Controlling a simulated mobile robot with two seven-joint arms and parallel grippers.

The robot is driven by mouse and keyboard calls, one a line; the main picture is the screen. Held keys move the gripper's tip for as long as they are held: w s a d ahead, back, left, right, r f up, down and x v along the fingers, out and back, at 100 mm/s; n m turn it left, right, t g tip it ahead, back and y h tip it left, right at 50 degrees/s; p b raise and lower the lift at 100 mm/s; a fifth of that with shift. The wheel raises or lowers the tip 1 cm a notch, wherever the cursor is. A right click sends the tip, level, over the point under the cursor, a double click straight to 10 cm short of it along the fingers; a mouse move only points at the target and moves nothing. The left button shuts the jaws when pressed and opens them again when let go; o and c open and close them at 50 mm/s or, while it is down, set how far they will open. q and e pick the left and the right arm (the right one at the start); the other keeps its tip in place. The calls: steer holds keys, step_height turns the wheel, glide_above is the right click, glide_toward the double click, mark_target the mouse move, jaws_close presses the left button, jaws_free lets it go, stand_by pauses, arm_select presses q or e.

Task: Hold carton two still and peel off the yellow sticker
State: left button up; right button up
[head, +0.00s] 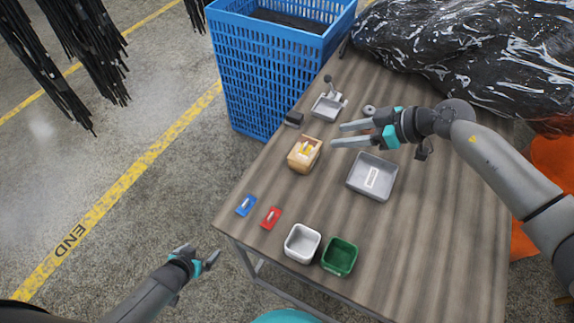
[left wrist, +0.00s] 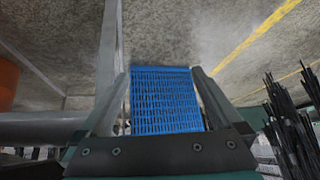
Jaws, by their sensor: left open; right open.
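A small tan carton (head: 304,154) stands on the table in the head view. A yellow patch (head: 306,150) shows on its upper part; I cannot make out the sticker's edges or a carton number. My right gripper (head: 335,135) is open and empty, its fingertips just to the right of the carton and apart from it. My left gripper (head: 205,257) is open and empty, low off the table's front left edge, well away from the carton. The left wrist view shows its two spread fingers with only distant background between them.
On the wooden table (head: 440,240) are a grey tray (head: 383,162), white bin (head: 302,231), green bin (head: 340,268), blue piece (head: 246,206), red piece (head: 271,217) and metal holder (head: 326,107). A blue crate (head: 255,75) stands beyond; black hoses (head: 85,45) hang left.

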arm_select(q)
steer(key=w+d+r+t+h, duration=0.2)
steer(key=w+r, duration=0.6)
steer(key=r, duration=0.1)
steer(key=w+d+r+t+h, duration=0.1)
steer(key=w+d+r+t, duration=0.15)
steer(key=w+r, duration=0.6)
steer(key=d+r, duration=0.1)
steer(key=d, duration=0.2)
steer(key=d+r+m+h, duration=0.1)
steer(key=d, duration=0.3)
steer(key=s+d+r+m, duration=0.1)
steer(key=d+r, duration=0.1)
steer(key=d, duration=0.2)
steer(key=shift+s+d+r+g, duration=0.1)
steer(key=shift+d+g, duration=0.05)
steer(key=shift+g, duration=0.1)
steer(key=m, duration=0.1)
glide_toward(309, 147)
steer(key=shift+h, duration=0.4)
steer(key=shift+a+f+x, duration=0.2)
steer(key=shift+a+x, duration=0.05)
steer(key=shift+x, duration=1.85)
steer(key=shift+a+f+x, duration=0.2)
steer(key=shift+x, duration=1.9)
steer(key=shift+a+f+x, duration=0.2)
steer(key=shift+a+x, duration=0.05)
steer(key=shift+x, duration=1.9)
steer(key=shift+s, duration=0.1)
steer(key=shift+c, duration=0.4)
